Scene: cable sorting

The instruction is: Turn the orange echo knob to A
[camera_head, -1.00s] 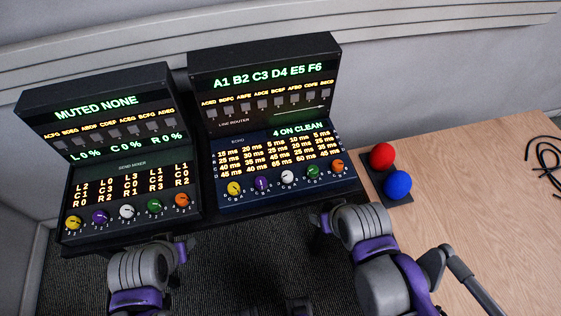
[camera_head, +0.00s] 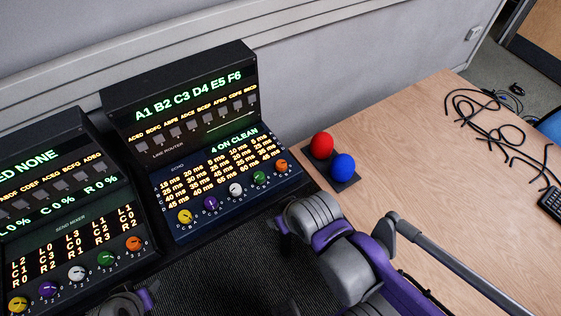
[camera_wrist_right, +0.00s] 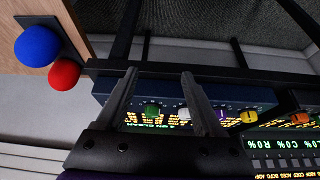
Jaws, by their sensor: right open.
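The orange echo knob (camera_head: 281,166) is at the right end of the knob row on the blue ECHO panel (camera_head: 232,216). The panel's display reads "4 ON CLEAN". My right gripper (camera_head: 275,224) is in front of the panel's lower right, apart from the knob; its fingertips are mostly hidden by the wrist. In the right wrist view my right gripper (camera_wrist_right: 158,75) is open and empty, with the green echo knob (camera_wrist_right: 152,110) showing between its fingers. The orange echo knob seems hidden behind the left-hand finger there. My left gripper (camera_head: 148,298) is partly in view at the bottom, fingers unclear.
The SEND MIXER console (camera_head: 70,235) stands left, with its own orange knob (camera_head: 134,243). A red ball (camera_head: 321,145) and a blue ball (camera_head: 343,167) sit on a dark base right of the echo panel. Loose black cables (camera_head: 490,120) lie on the wooden table (camera_head: 410,140).

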